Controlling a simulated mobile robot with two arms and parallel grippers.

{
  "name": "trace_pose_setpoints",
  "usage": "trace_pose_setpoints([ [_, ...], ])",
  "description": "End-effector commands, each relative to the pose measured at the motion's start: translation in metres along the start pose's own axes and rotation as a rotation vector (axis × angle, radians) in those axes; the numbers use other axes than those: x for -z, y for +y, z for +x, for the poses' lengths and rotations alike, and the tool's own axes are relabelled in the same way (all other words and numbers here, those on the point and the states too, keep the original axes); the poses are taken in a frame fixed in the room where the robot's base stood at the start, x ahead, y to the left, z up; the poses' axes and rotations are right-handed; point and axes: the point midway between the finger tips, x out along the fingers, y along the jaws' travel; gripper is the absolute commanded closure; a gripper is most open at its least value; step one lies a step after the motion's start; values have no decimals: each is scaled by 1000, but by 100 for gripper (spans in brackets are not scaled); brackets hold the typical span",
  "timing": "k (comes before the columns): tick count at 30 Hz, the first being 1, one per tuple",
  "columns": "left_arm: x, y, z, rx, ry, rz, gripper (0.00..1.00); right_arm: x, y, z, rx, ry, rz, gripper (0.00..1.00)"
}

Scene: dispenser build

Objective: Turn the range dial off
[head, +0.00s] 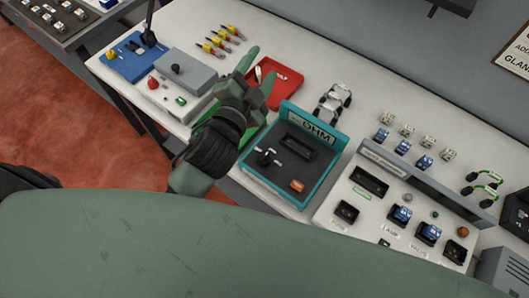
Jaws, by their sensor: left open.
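A teal-edged tester labelled OHM (333,148) stands on the white bench with a dark grey top face. Its black range dial (265,157) is at the left of that face, with small white marks beside it. The dial's exact pointing is too small to tell. My left gripper (260,66) has green fingers, spread open and empty, up and left of the tester, over the bench near a red tray. It is apart from the dial. My right gripper is not in view.
A red tray (287,88) holds small pieces beyond the tester. A grey box with a black knob (188,72) and a blue unit (128,60) stand at left. A white panel with blue connectors (335,200) is at right. Bare bench (330,60) shows at the back.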

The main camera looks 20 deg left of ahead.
Motion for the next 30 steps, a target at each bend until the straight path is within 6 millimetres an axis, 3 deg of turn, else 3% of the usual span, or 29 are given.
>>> trace_pose_setpoints([
  [1,44,-18,6,81,152,123,47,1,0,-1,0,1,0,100],
  [5,151,-35,-11,282,541,470,47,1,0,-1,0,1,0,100],
  [6,181,-32,-23,341,661,581,47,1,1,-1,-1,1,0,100],
  [9,239,-6,-62,476,957,866,47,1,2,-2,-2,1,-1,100],
  [11,260,21,-88,547,1135,1043,47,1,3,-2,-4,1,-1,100],
  [14,267,75,-126,642,1434,1342,47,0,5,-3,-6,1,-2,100],
  [16,252,114,-145,685,1645,1554,47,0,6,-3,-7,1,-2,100],
  [19,205,164,-156,691,1952,1854,47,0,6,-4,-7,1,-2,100],
  [21,158,186,-152,646,2171,2059,47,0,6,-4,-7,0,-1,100],
  [22,136,191,-148,-600,-2216,-2096,47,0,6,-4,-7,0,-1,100],
  [24,85,194,-135,-417,-2069,-1940,47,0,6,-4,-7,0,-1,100],
  [27,23,178,-114,-192,-1907,-1752,47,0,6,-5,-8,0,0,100],
  [30,-18,156,-98,-30,-1801,-1621,47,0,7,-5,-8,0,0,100],
])
